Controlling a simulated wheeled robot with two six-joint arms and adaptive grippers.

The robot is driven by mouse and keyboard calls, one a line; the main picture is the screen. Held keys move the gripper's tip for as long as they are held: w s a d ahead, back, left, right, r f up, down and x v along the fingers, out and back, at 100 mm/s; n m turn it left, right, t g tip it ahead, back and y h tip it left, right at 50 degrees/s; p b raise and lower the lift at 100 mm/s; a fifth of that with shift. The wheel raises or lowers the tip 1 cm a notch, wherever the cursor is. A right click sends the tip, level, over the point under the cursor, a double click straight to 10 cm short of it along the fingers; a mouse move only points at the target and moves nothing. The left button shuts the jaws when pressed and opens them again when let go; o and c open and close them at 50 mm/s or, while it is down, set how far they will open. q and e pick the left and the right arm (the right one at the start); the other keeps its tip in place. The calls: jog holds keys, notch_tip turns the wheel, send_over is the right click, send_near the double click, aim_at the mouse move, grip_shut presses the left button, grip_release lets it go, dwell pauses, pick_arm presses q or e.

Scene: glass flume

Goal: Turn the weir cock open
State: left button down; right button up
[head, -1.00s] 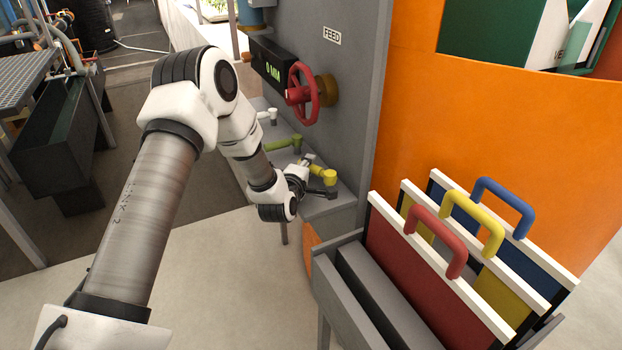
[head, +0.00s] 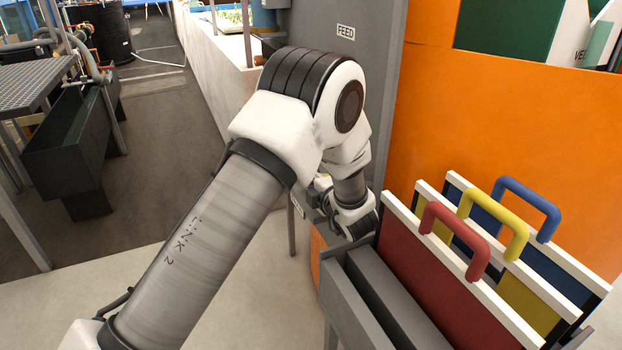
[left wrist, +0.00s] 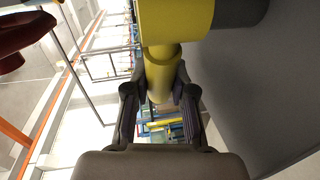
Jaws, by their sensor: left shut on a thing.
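The yellow cock (left wrist: 176,20) fills the top middle of the left wrist view, beside a grey panel. Its yellow lever (left wrist: 162,72) runs down between the fingers of my left gripper (left wrist: 160,98), which is shut on it. In the head view my left arm covers the cocks, and the gripper's fingertips are hidden behind it. I cannot read a label that names this cock as the weir one. My right gripper is in neither view.
A grey rack (head: 345,305) holds red (head: 430,265), yellow and blue handled boards close to the right of my left arm. An orange wall (head: 430,130) stands behind it.

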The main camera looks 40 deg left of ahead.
pick_arm(q)
jog(key=shift+s+n+g, duration=0.1)
jog(key=shift+n+g, duration=0.2)
jog(key=c, duration=0.9)
grip_release()
jog(key=shift+c, duration=0.2)
jog(key=shift+r, duration=0.1)
